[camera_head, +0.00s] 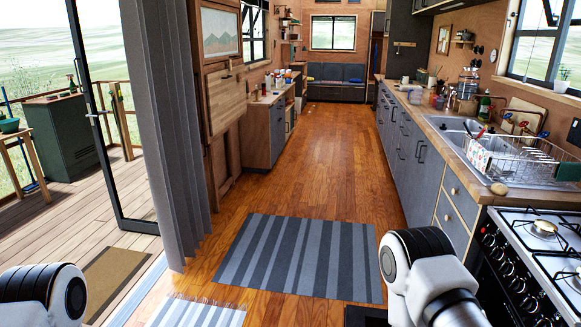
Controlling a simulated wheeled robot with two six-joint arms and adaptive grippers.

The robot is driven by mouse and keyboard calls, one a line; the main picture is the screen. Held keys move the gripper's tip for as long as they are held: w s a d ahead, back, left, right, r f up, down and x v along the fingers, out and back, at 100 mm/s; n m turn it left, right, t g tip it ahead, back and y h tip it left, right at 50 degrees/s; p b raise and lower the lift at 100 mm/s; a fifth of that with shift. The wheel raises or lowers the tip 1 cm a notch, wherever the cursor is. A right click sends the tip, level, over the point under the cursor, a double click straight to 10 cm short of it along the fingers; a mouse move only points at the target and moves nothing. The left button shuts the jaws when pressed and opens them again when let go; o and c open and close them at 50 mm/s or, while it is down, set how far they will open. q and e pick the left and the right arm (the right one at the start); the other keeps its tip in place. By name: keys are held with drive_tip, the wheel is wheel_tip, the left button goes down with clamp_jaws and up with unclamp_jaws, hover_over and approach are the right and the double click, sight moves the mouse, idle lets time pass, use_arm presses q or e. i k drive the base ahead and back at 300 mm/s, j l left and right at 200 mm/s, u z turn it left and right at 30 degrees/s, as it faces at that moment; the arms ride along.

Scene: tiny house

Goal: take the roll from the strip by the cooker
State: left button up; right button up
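The roll (499,189) is a small, pale tan, rounded piece. It lies on the narrow wooden worktop strip (476,188) between the sink and the cooker (540,262), near the strip's front part. Nothing covers it. The cooker stands at the lower right with its black knobs facing the aisle. Only white and black links of my two arms show along the bottom edge. Neither gripper is in view. My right arm link is left of the cooker and apart from the roll.
A dish rack (520,158) with crockery stands by the sink behind the roll. Grey drawers (455,208) run below the worktop. A striped rug (300,257) lies on the open wooden floor. A grey curtain (172,120) and open glass door are at left.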

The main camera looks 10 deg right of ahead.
sight(500, 189)
drive_tip(key=i+u, duration=0.45)
drive_tip(key=i, duration=1.2)
drive_tip(key=i+z, duration=0.45)
drive_tip(key=i+j+z, duration=0.1)
drive_tip(key=z, duration=0.4)
drive_tip(key=i+j+z, duration=0.3)
drive_tip(key=z, duration=0.15)
drive_tip(key=i+j+z, duration=0.3)
drive_tip(key=z, duration=0.2)
